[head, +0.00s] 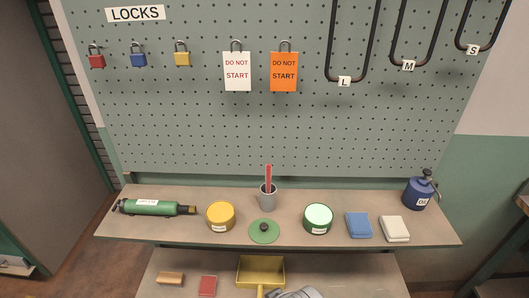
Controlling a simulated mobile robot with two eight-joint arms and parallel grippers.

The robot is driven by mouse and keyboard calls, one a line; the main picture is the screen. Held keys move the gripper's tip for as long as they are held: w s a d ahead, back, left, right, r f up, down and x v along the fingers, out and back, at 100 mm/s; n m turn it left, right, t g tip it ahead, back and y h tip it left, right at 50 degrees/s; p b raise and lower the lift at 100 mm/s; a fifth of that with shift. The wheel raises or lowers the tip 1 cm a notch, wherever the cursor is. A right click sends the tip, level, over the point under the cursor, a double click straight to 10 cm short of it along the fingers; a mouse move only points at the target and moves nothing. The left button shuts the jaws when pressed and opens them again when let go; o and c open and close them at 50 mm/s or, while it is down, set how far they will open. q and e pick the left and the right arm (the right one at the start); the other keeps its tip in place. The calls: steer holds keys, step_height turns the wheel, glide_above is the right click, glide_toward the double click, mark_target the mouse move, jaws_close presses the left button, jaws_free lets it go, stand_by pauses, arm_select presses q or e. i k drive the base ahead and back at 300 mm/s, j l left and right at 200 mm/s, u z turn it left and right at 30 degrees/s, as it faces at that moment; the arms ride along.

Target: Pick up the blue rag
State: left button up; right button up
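The blue rag (358,225) lies folded flat on the right part of the upper shelf. It sits between a green-topped round tin on its left and a folded white rag (395,229) on its right, with a narrow gap to the white one. Nothing covers it.
The shelf (168,228) also holds a green cylinder (155,208), a yellow tin (221,215), a grey cup (268,199), a green lid (264,231), the green-topped tin (318,218) and a blue oil can (420,192). A pegboard (200,130) stands behind. A dustpan (261,270) lies below.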

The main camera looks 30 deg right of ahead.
mark_target(359, 226)
steer(key=z, duration=2)
